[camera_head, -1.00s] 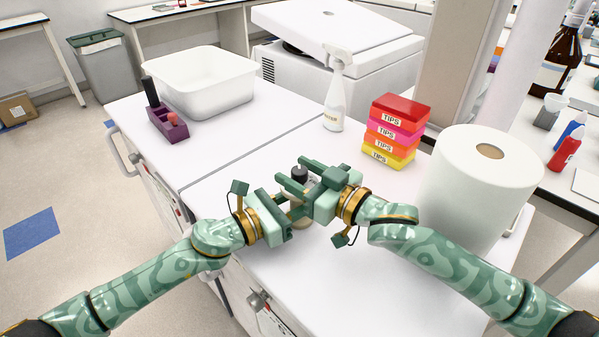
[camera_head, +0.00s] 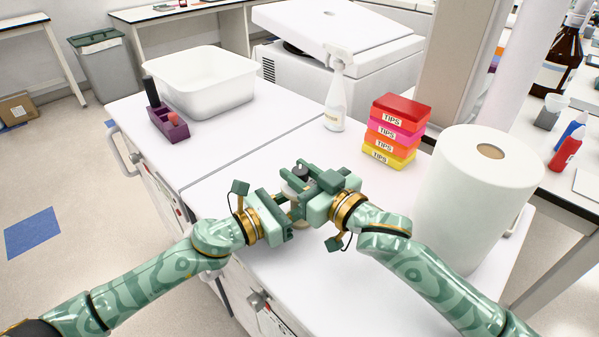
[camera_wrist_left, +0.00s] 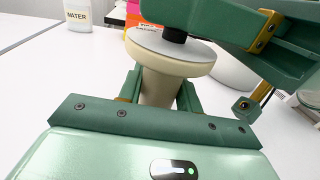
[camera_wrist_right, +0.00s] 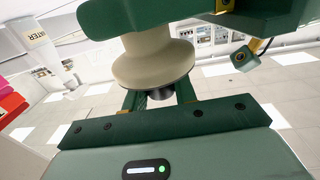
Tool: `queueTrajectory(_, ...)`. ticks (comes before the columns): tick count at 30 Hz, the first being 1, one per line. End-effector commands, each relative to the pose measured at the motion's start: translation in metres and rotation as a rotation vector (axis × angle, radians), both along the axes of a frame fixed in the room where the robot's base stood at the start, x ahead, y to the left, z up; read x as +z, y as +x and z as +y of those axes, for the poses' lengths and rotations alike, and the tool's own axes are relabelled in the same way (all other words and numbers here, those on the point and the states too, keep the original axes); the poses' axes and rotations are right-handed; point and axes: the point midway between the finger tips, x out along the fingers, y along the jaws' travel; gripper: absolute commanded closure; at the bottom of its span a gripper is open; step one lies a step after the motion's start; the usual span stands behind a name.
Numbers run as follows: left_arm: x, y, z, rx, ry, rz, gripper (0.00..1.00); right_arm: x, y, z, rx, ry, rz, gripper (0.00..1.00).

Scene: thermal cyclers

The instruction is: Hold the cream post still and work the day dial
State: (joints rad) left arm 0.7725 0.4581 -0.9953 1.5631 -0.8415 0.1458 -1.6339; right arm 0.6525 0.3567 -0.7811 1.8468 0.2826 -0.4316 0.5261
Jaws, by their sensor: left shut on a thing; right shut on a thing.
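A cream post (camera_wrist_left: 162,85) with a wide round pale dial top stands upright on the bench, mostly hidden by my grippers in the head view. A black knob (camera_head: 301,170) rises from the middle of the dial. My left gripper (camera_head: 288,203) is shut around the post below the dial, with a finger on each side in the left wrist view. My right gripper (camera_head: 302,180) is above it, shut on the black knob. In the right wrist view, which is upside down, the knob (camera_wrist_right: 161,93) sits between its fingers. Dial marks cannot be read.
A paper roll (camera_head: 478,200) stands close to my right arm. Stacked tip boxes (camera_head: 394,135) and a spray bottle (camera_head: 335,105) stand behind the grippers. A white tub (camera_head: 200,85) and purple rack (camera_head: 170,128) are at the back left. The bench between is clear.

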Motion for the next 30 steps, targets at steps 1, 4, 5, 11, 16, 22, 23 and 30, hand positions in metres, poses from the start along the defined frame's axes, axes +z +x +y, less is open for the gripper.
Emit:
queueTrajectory(1,0.000,0.000,0.000,0.000,0.000,0.000,0.92,0.001,0.000,0.000,0.001,0.002,-0.001,0.95)
queueTrajectory(4,0.000,0.000,0.000,0.001,0.000,0.000,0.92,0.001,0.000,0.000,0.001,0.002,-0.001,0.58)
queueTrajectory(5,0.000,0.000,0.000,0.001,0.000,0.000,0.92,0.001,0.000,0.000,0.001,0.001,0.000,0.51)
queueTrajectory(11,0.000,0.000,0.000,0.001,0.000,0.000,0.92,0.000,0.000,0.000,0.001,0.001,0.000,0.51)
queueTrajectory(16,0.000,0.000,0.000,0.001,0.000,0.000,0.92,-0.001,-0.004,-0.005,0.000,0.000,0.001,0.51)
queueTrajectory(22,0.000,0.000,0.000,0.001,0.001,0.000,0.92,-0.002,-0.033,-0.031,0.000,-0.001,0.004,0.51)
queueTrajectory(23,0.000,0.000,0.000,0.001,0.001,0.000,0.92,-0.002,-0.039,-0.036,0.000,-0.001,0.003,0.51)
queueTrajectory(30,0.000,0.000,0.000,0.001,0.000,0.000,0.92,-0.002,-0.076,-0.069,0.000,0.001,0.003,0.51)
